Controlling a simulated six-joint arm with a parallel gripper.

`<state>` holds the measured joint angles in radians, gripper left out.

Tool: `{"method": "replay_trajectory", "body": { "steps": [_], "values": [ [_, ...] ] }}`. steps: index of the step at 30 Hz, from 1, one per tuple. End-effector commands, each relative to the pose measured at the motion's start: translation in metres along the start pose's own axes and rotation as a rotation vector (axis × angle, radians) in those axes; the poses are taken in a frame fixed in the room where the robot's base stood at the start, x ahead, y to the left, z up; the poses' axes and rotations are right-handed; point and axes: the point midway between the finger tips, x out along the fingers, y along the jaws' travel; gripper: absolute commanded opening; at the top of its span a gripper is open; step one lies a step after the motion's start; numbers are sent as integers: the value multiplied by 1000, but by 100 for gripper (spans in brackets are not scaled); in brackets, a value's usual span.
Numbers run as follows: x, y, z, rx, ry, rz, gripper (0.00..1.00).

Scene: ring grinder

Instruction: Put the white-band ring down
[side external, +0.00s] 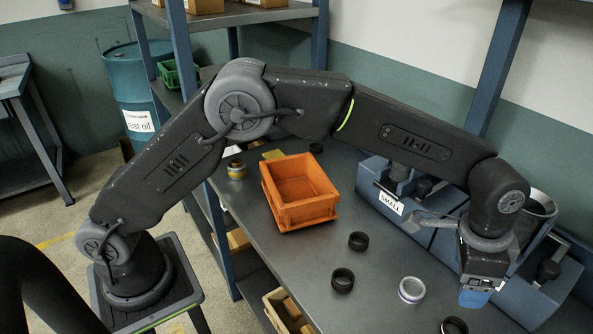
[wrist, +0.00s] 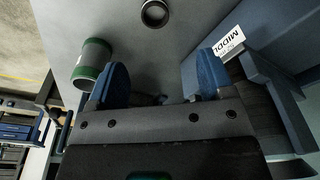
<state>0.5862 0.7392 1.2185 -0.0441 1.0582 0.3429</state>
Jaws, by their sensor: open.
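The white-band ring (side external: 411,290) lies on the grey bench top in the side external view, pale around its side with a dark opening. My gripper (side external: 475,297) is to its right, fingers pointing down, apart from the ring. In the wrist view my gripper (wrist: 161,66) shows two blue fingers spread apart with nothing between them. A dark ring (wrist: 154,13) lies beyond the fingertips there; I cannot tell which ring it is.
Dark rings (side external: 358,241), (side external: 342,280) and (side external: 454,327) lie on the bench (side external: 300,262). An orange crate (side external: 306,220) stands further back. Blue machines, one labelled SMALL (side external: 391,201), line the right side.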

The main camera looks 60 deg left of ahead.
Motion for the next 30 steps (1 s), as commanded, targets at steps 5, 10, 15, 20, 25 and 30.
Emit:
{"method": "replay_trajectory", "body": {
  "steps": [5,10,15,20,25,30],
  "values": [
    [-72,-35,47,-141,59,-40,74],
    [-134,-57,120,-311,120,-88,74],
    [-175,-58,200,-477,182,-140,74],
    [-190,-44,273,-631,240,-192,74],
    [-184,-22,334,-772,295,-241,74],
    [-173,-8,364,-852,327,-271,74]
  ]
}}
